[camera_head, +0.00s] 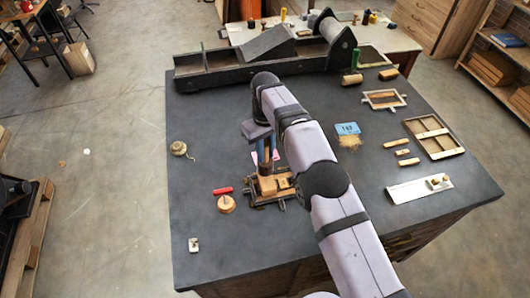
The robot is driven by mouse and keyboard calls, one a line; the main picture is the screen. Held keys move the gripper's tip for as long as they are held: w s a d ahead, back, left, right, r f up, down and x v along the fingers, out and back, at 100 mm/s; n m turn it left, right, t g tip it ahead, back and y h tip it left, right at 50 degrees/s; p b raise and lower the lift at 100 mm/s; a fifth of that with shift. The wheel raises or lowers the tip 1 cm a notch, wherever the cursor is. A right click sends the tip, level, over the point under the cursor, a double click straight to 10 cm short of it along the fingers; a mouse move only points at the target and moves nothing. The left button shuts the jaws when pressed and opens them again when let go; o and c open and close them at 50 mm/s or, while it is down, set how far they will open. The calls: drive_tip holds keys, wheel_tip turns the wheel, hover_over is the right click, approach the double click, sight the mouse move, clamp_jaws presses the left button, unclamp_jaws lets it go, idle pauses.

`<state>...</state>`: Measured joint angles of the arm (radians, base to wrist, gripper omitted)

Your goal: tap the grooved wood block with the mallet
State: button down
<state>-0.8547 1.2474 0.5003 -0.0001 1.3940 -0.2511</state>
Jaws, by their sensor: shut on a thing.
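My gripper (259,142) points down over the middle of the dark table and is shut on a mallet. Little of the mallet shows; a brown upright part of it (267,170) is below the fingers. Beneath it, a light wood block (285,186) lies in a small dark clamp frame (257,200). The block's grooves are too small to make out. I cannot tell whether the mallet touches the block. My own arm covers the area just right of it.
A round wooden piece (226,204) and a red stick (223,190) lie close left of the frame. A large dark press (230,62) spans the table's back. Wooden frames, small blocks and a pale plate (410,193) lie right. The table's left front is mostly clear.

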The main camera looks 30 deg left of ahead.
drive_tip(key=shift+s+d+f+b, duration=0.15)
drive_tip(key=shift+b, duration=0.45)
drive_tip(key=shift+s+d+f+b, duration=0.1)
drive_tip(key=shift+s+d+b, duration=1.1)
drive_tip(key=shift+b, duration=1.6)
drive_tip(key=shift+f, duration=0.1)
drive_tip(key=shift+f+b, duration=0.45)
drive_tip(key=shift+f, duration=0.75)
drive_tip(key=shift+r, duration=0.1)
drive_tip(key=shift+r, duration=0.1)
drive_tip(key=shift+r+p, duration=1.4)
drive_tip(key=shift+p, duration=0.4)
